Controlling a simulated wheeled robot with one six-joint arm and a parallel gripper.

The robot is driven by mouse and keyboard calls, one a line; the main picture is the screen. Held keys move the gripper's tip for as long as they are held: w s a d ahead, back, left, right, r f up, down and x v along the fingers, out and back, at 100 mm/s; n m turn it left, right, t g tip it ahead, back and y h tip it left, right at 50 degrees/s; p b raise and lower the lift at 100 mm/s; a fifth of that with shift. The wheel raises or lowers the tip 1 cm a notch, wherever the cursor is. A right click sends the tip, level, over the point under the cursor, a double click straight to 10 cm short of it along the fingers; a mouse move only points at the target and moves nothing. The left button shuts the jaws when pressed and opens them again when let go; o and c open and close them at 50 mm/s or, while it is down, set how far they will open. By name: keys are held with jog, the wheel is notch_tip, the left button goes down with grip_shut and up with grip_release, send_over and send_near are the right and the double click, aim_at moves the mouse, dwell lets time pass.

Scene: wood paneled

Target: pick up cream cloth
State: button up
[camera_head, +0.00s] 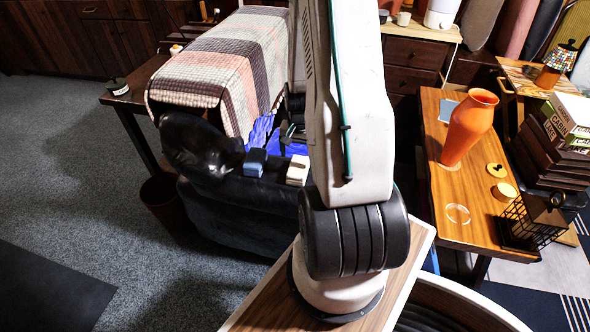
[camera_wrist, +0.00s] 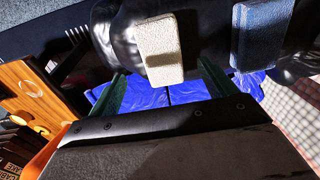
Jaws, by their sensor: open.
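The cream cloth (camera_wrist: 160,48) is a folded, block-like piece on the dark leather-like seat, near the top middle of the wrist view. It also shows in the head view (camera_head: 298,171), just left of my arm. My gripper (camera_wrist: 163,80) is open, with its two green fingers spread at either side of the cloth's near end in the picture. Nothing is held between them. I cannot tell how far the fingertips are from the cloth. In the head view my gripper is largely hidden by my arm.
A blue folded cloth (camera_head: 256,162) lies left of the cream one; it also shows in the wrist view (camera_wrist: 262,38). Bright blue fabric (camera_wrist: 150,97) lies beneath. An orange vase (camera_head: 468,128) stands on the wooden table at right.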

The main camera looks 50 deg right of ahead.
aim_at(298, 166)
notch_tip(298, 166, down, 7)
jog(key=shift+w+r, duration=0.1)
jog(key=shift+w, duration=0.05)
jog(key=shift+c, duration=0.3)
jog(key=c, duration=1)
